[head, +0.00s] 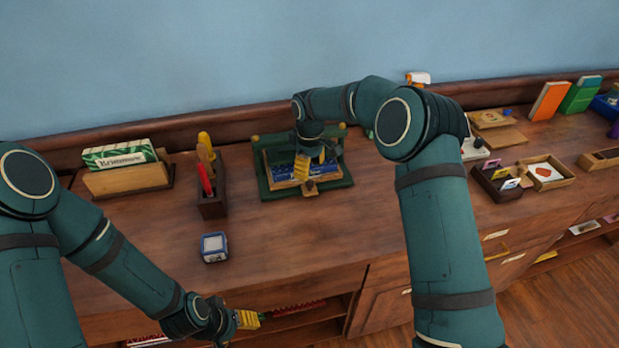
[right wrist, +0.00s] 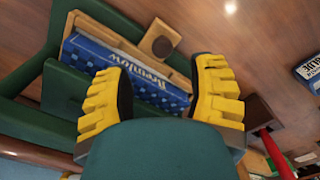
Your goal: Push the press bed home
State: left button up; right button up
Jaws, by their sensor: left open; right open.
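A green press (head: 340,183) stands on the wooden counter near the wall, and it also shows in the right wrist view (right wrist: 35,65). Its wooden bed (right wrist: 130,35) has a round dark knob (right wrist: 162,46) at the front edge. A blue item with white lettering (right wrist: 110,65) lies on the bed. My right gripper (head: 312,163) is over the bed with its yellow fingers apart; they also show in the right wrist view (right wrist: 160,75). Whether they touch the bed or the blue item cannot be told. My left gripper (head: 255,318) is open and empty, low at the counter's front edge.
A dark holder (head: 212,207) with red- and yellow-handled tools stands left of the press. Farther left is a wooden rack (head: 128,180) with a green-and-white box. A small blue-and-white block (head: 214,247) lies in front. Small trays (head: 547,173) sit at right. Counter in front of the press is clear.

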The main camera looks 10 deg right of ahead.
notch_tip(320, 180, up, 7)
jog(key=shift+f, duration=0.15)
dwell(0.4)
